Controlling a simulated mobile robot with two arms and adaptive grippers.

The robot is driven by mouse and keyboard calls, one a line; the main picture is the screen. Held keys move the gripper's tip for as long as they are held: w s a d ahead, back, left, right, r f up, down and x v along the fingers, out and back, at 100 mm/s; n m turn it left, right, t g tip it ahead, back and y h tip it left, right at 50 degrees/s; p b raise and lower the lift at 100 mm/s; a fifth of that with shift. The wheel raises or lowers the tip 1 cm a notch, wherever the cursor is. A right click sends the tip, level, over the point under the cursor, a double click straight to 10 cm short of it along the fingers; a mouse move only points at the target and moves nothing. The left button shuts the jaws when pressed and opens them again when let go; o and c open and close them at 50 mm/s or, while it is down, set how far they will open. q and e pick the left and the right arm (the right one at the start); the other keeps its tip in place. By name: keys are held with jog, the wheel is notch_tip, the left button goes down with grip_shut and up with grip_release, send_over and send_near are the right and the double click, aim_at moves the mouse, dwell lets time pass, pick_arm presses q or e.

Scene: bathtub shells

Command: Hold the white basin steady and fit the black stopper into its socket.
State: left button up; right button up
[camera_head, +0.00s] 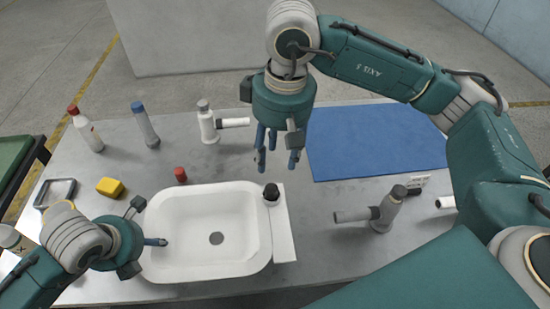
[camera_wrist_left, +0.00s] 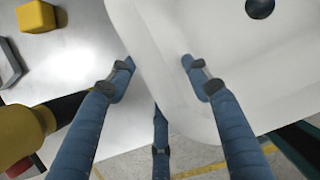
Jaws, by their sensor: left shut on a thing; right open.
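The white basin (camera_head: 184,257) lies on the grey table, with a dark round drain opening (camera_head: 216,238) in its floor. The drain also shows in the left wrist view (camera_wrist_left: 260,8). My left gripper (camera_head: 148,223) is shut on the basin's left rim; in the left wrist view (camera_wrist_left: 156,72) its fingers straddle the wall. The black stopper (camera_head: 271,191) stands upright at the top of the white ledge on the basin's right side. Whether it sits in a socket there, I cannot tell. My right gripper (camera_head: 278,158) is open and empty, fingers down, above and behind the stopper.
A red cap (camera_head: 181,175) and a yellow block (camera_head: 110,187) lie near the basin's far left. Bottles (camera_head: 145,125) and a white pipe fitting (camera_head: 208,122) stand behind. A blue mat (camera_head: 375,140) is clear at back right. A grey fitting (camera_head: 386,210) stands right of the basin.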

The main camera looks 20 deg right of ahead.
pick_arm(q)
jog(key=shift+s+f, duration=0.1)
jog(key=o, duration=1.1)
